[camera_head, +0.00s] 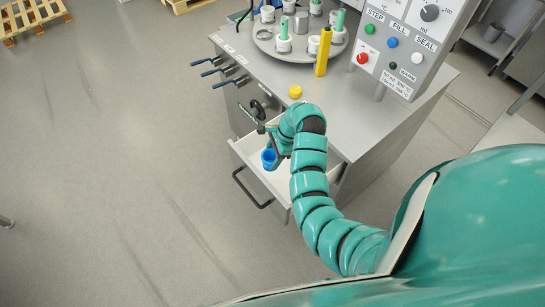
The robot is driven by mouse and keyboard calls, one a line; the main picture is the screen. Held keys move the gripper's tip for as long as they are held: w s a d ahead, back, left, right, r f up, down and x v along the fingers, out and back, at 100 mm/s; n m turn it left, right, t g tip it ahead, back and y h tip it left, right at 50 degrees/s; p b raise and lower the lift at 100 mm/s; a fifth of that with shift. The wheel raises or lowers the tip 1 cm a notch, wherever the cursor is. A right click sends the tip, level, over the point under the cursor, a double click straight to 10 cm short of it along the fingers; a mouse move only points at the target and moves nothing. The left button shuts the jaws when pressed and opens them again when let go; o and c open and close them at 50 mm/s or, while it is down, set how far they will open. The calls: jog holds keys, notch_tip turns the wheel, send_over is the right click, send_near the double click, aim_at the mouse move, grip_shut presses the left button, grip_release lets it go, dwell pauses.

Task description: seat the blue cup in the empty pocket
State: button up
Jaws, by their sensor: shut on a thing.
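The blue cup (269,160) is small and bright blue. It is held over the open drawer at the front of the machine. My gripper (271,145), at the bent end of my teal arm, is shut on the cup; its fingers are small and partly hidden by the wrist. The round grey turntable (291,53) on the machine top carries several white holders, some with green tubes. At its left side a ring-shaped pocket (264,34) looks empty, though it is small in this view. The cup is well apart from the turntable.
The open white drawer (285,189) has a dark handle (250,190). A yellow post (323,52) stands at the turntable's front edge and a yellow cap (295,91) lies on the top. A control panel (408,40) stands right.

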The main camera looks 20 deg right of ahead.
notch_tip(320, 180, up, 3)
jog(key=shift+r+p, duration=0.2)
jog(key=shift+p, duration=0.85)
jog(key=shift+w+a+r, duration=0.1)
jog(key=shift+r, duration=0.15)
jog(key=w+a+f+n+g+h+b, duration=0.1)
jog(key=w+n+g+b, duration=0.2)
jog(key=n, duration=0.8)
jog(key=w, duration=0.2)
jog(key=shift+w+a+g+h+b, duration=0.3)
jog(key=shift+w+a+g+h, duration=0.1)
jog(key=shift+w+d+r+n, duration=0.1)
jog(key=shift+w+r+n, duration=0.05)
jog(key=shift+n, duration=0.45)
jog(key=shift+s+d+r, duration=0.15)
jog(key=shift+s+d, duration=0.05)
jog(key=shift+w+a+n+h+b, duration=0.1)
jog(key=shift+w+n+h+b, duration=0.05)
jog(key=shift+n+h+b, duration=0.2)
